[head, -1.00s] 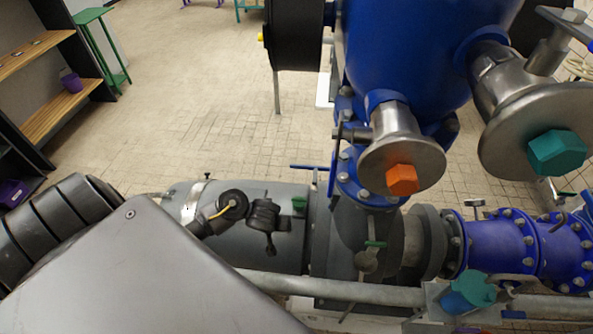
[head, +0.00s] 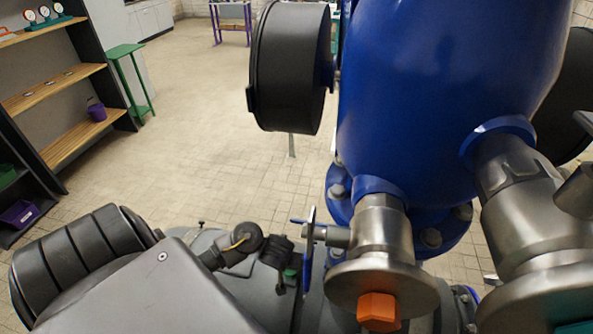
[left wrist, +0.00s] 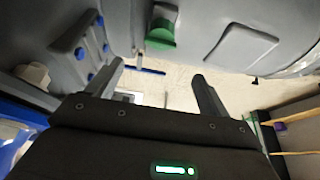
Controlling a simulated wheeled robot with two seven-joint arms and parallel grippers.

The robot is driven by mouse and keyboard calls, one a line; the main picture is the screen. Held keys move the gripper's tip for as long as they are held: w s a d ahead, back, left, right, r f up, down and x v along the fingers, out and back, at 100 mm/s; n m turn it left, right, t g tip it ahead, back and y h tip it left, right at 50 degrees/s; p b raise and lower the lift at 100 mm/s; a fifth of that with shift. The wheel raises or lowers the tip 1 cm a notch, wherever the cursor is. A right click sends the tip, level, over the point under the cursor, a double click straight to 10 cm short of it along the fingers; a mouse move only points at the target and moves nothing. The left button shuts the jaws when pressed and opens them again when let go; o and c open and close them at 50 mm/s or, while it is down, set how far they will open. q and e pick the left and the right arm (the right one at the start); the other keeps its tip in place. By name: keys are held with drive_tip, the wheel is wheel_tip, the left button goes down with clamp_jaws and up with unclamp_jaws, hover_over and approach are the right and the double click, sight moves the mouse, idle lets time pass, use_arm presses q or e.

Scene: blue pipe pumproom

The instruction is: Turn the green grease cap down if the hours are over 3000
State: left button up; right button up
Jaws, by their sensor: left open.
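The green grease cap (head: 290,272) sits on the grey machine body, just beside my left gripper (head: 281,284) in the head view and partly covered. In the left wrist view the green cap (left wrist: 162,27) hangs from the grey housing, beyond the fingertips. My left gripper (left wrist: 158,70) is open there, its two dark fingers apart with nothing between them. I cannot tell the exact gap from fingers to cap. No readable hours display shows; a large black round housing (head: 285,65) is seen from its side. My right gripper is out of view.
A blue vessel (head: 440,90) with steel flanged branches and an orange hex cap (head: 379,308) stands right of the gripper. A small valve handwheel (head: 309,250) is close to it. Shelves (head: 75,135) and a green stand (head: 130,85) are at the left. The floor between is clear.

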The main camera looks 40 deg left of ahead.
use_arm(q)
drive_tip(key=b, duration=0.7)
approach(289, 271)
drive_tip(key=x, duration=0.3)
drive_tip(key=w+x, duration=0.1)
drive_tip(key=x, duration=0.1)
drive_tip(key=shift+w+a, duration=0.2)
drive_tip(key=shift+a, duration=0.15)
drive_tip(key=shift+w+f, duration=0.1)
drive_tip(key=shift+f, duration=0.3)
drive_tip(key=shift+w+a+f, duration=0.1)
drive_tip(key=shift+w+f, duration=0.1)
drive_tip(key=shift+f, duration=0.05)
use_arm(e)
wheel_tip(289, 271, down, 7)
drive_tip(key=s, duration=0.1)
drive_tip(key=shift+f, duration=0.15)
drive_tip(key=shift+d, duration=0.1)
use_arm(q)
drive_tip(key=c, duration=1)
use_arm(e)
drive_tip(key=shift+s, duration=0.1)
